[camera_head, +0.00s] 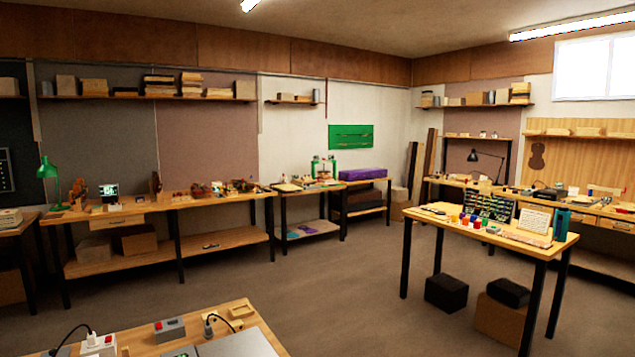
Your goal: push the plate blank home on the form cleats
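I cannot make out the plate blank or the form cleats for certain. Wooden parts and small tools lie on the long bench (165,207) along the back left wall, too small to tell apart. A smaller bench (305,186) at the back holds pale wooden pieces and a green frame-like device (323,167). A near bench (140,338) at the bottom left carries small wooden blocks (236,312) and a grey plate-like surface (238,345), cut by the frame edge. Neither of my grippers is in view.
A table (540,250) at the right holds small coloured jars, a dark rack (490,206) and a teal container (561,224). Dark boxes (446,292) stand under it. Another bench runs along the right wall. The brown floor (330,285) between the benches is clear.

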